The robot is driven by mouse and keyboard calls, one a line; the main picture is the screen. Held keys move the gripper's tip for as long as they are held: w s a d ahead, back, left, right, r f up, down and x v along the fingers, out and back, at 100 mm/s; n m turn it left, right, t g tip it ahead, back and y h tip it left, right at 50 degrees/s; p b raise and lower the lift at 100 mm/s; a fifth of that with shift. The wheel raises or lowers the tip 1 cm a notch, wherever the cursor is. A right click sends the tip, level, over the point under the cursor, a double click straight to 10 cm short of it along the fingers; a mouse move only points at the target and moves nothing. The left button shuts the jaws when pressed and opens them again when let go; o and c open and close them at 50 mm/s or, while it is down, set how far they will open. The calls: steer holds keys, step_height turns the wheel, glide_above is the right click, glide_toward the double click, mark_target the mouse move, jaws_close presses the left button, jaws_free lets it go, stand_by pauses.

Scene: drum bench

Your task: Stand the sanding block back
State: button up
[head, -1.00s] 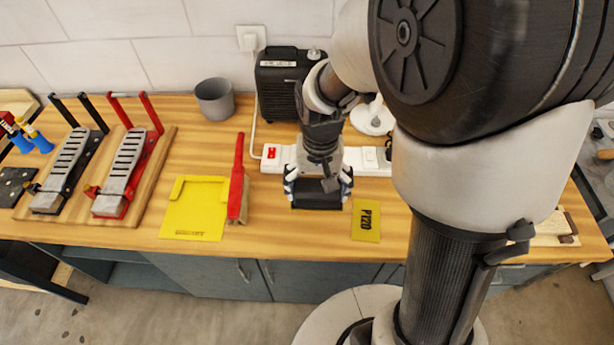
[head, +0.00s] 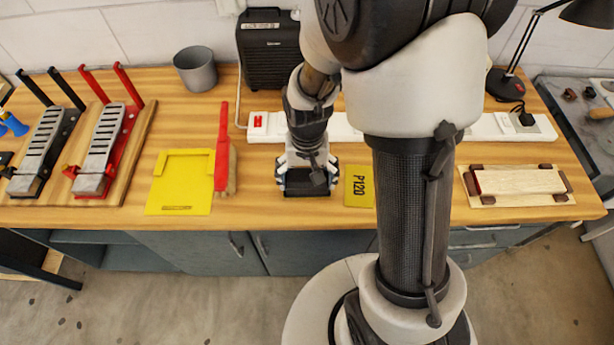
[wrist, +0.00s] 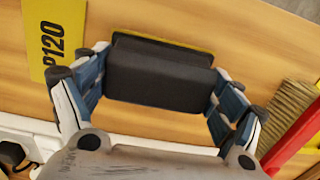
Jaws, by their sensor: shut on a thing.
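The sanding block (head: 305,181) is a dark grey block. In the wrist view, the block (wrist: 160,75) shows a thin yellow edge along its far side. My gripper (head: 306,187) is shut on it, with one blue-grey finger at each short end, as the wrist view of my gripper (wrist: 157,92) shows. The block is over the bench near its front edge, between the red-handled brush and the yellow P120 sheet (head: 360,189). I cannot tell whether its underside touches the bench. The P120 sheet also shows in the wrist view (wrist: 45,40), apart from the block.
The brush (head: 223,150) and a yellow panel with raised edges (head: 183,195) lie left of the block. A white power strip (head: 410,128) runs behind it. A grey cup (head: 195,70) and black box (head: 272,50) stand behind. A wooden piece with brown corners (head: 515,185) lies right.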

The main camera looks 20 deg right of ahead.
steer(key=shift+f, duration=0.3)
steer(key=shift+s+f+b, duration=0.1)
steer(key=shift+f+b, duration=0.2)
steer(key=shift+b, duration=0.1)
steer(key=shift+c, duration=1.2)
steer(key=shift+f, duration=0.1)
steer(key=c, duration=0.3)
steer(key=o, duration=1.4)
steer(key=shift+s, duration=0.1)
steer(key=shift+o, duration=1.3)
steer(key=shift+w, duration=0.2)
